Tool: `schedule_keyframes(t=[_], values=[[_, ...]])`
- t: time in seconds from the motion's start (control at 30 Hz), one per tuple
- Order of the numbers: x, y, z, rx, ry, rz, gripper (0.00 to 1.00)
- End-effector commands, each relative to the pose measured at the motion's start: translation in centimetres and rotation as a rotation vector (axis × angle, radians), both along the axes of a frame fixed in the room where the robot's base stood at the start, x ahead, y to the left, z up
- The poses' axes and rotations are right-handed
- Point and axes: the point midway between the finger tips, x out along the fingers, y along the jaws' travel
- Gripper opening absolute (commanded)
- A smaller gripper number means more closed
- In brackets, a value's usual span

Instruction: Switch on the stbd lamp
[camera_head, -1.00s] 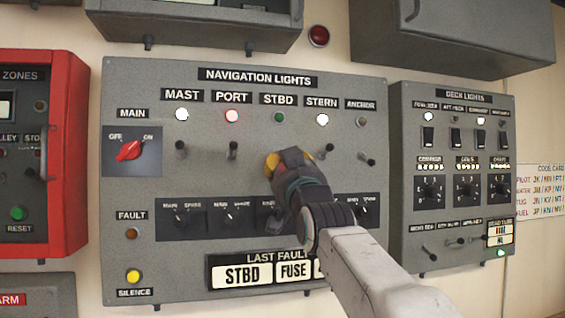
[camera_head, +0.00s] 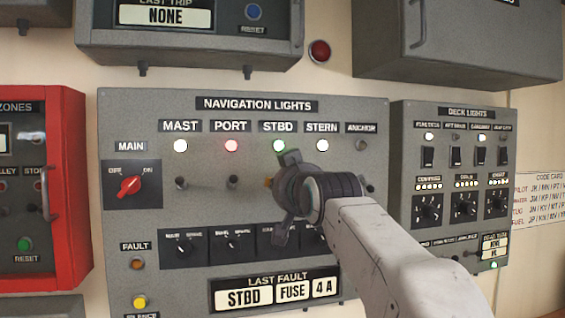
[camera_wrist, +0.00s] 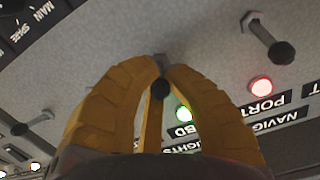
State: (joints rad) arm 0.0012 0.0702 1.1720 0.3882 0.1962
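The stbd lamp (camera_head: 279,146) glows bright green under its STBD label on the grey navigation lights panel (camera_head: 125,225). It also glows in the wrist view (camera_wrist: 184,114). The stbd toggle switch (camera_wrist: 160,89) is a dark lever with a round knob, seen between my yellow fingers in the wrist view. My gripper (camera_wrist: 161,72) is closed around this lever, its fingertips close against both sides near the base. In the head view my gripper (camera_head: 272,182) covers the stbd switch, just below the lamp.
The port switch (camera_head: 232,182) and mast switch (camera_head: 181,183) stand to the left. The mast (camera_head: 180,146) and stern (camera_head: 322,145) lamps are white, the port lamp (camera_head: 232,146) red. The anchor lamp (camera_head: 361,145) is dark. The deck lights panel (camera_head: 405,180) stands right.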

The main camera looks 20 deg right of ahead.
Motion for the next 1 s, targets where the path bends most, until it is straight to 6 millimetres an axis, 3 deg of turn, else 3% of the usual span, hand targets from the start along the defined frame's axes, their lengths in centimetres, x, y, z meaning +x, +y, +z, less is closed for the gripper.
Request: schedule_keyframes(t=[0.03,0.43,1.0], values=[[0.05,-0.05,0.97,0.000,0.034,0.000,0.00],[0.17,-0.05,1.13,0.000,0.211,-0.001,0.00],[0.24,-0.05,0.73,0.000,0.276,-0.001,0.00]])
